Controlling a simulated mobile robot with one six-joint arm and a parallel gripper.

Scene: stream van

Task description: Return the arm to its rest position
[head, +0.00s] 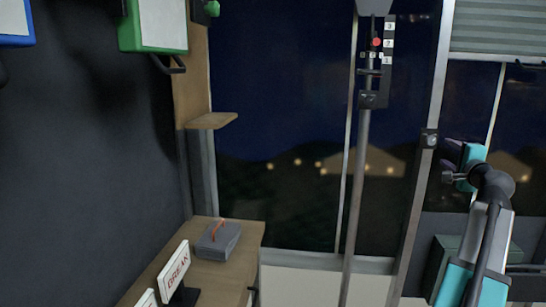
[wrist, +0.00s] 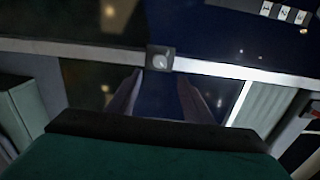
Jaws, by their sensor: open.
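My teal and grey arm (head: 476,255) rises at the right side of the head view, bent at the top. My gripper (head: 447,162) is at its upper end, in front of the dark window and just right of the window post. In the wrist view the two dark fingers of my gripper (wrist: 158,80) stand apart with nothing between them. Their tips point toward a pale window bar with a small latch (wrist: 160,59). I cannot tell how far the fingers are from it.
A wooden counter (head: 232,262) at lower left carries a grey box (head: 218,239) with a red handle and a white sign (head: 174,268). A small wooden shelf (head: 211,121) juts out above. A vertical pole (head: 355,205) stands in the middle. A green case (head: 445,259) is behind my arm.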

